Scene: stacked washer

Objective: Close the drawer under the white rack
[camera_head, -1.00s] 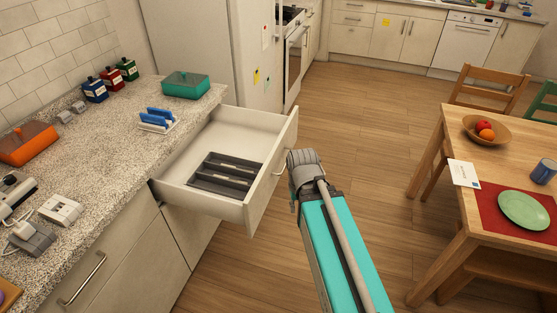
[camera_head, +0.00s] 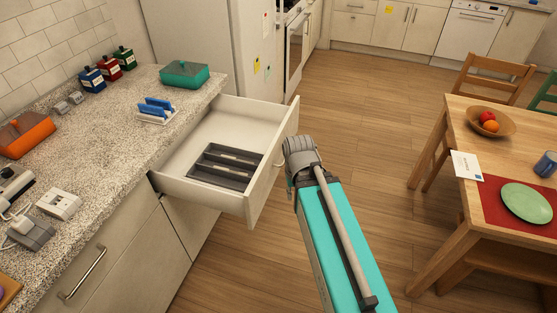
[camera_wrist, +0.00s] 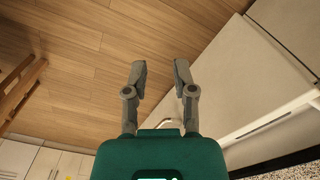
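The white drawer (camera_head: 238,204) is pulled well out from under the counter, with a dark divided tray (camera_head: 225,168) inside. A pale handle (camera_head: 279,163) is on its front. The white rack (camera_head: 156,117), holding blue pieces, stands on the counter above the drawer. My gripper (camera_head: 294,180) is just outside the drawer front, close to the handle; its fingers are mostly hidden in the head view. In the wrist view my gripper (camera_wrist: 160,68) has its two fingers spread with nothing between the tips. Pale cabinet panels lie to their right. Whether it touches the drawer is unclear.
A teal container (camera_head: 185,75), several bottles and an orange box (camera_head: 24,134) are on the speckled counter (camera_head: 110,140). A wooden table (camera_head: 455,133) with a fruit bowl and chairs stands at right. Wooden floor lies clear between counter and table.

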